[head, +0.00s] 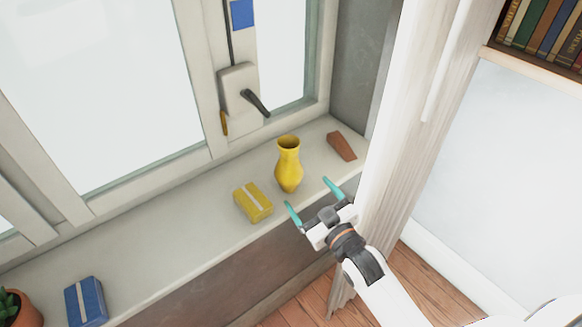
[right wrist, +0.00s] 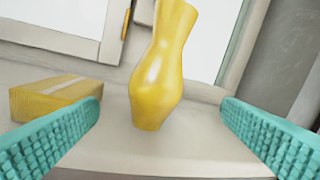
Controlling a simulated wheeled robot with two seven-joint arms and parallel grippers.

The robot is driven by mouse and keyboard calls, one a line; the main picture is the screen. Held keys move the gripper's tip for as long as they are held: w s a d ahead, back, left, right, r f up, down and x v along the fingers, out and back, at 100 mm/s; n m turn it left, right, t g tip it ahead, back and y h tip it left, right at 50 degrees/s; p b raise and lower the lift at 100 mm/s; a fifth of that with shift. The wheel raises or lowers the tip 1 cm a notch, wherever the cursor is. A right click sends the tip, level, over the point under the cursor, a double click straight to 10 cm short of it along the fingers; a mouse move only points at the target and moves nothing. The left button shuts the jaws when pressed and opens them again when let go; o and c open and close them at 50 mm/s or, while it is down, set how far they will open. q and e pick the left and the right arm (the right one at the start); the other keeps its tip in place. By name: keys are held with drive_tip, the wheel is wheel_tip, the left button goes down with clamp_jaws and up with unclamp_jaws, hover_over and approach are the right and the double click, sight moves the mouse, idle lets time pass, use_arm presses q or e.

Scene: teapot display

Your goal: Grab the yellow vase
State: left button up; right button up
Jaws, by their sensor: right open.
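The yellow vase (head: 288,165) stands upright on the window sill in the head view. In the right wrist view the vase (right wrist: 158,75) is straight ahead, between the two teal fingers but beyond their tips; its top is cut off by the frame. My right gripper (head: 313,196) is open and empty, just in front of the vase at the sill's front edge. It does not touch the vase. My left gripper is not in view.
A yellow box (head: 253,202) lies just left of the vase. A brown wedge (head: 342,146) lies to its right. A blue box (head: 87,301) and a potted plant (head: 18,308) are at the far left. The window handle (head: 255,101) sticks out behind. The sill (head: 170,238) is clear between the boxes.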

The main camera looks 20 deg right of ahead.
sight(296, 182)
drive_tip(key=w, duration=0.4)
drive_tip(key=shift+a, duration=0.4)
drive_tip(key=w, duration=0.1)
drive_tip(key=w+a, duration=0.1)
drive_tip(key=w, duration=0.1)
drive_tip(key=w+p, duration=0.1)
drive_tip(key=shift+w+a+r, duration=0.1)
drive_tip(key=shift+w+a, duration=0.25)
drive_tip(key=shift+w, duration=0.3)
drive_tip(key=c, duration=1.3)
drive_tip(key=shift+o, duration=0.2)
drive_tip(key=shift+r, duration=0.1)
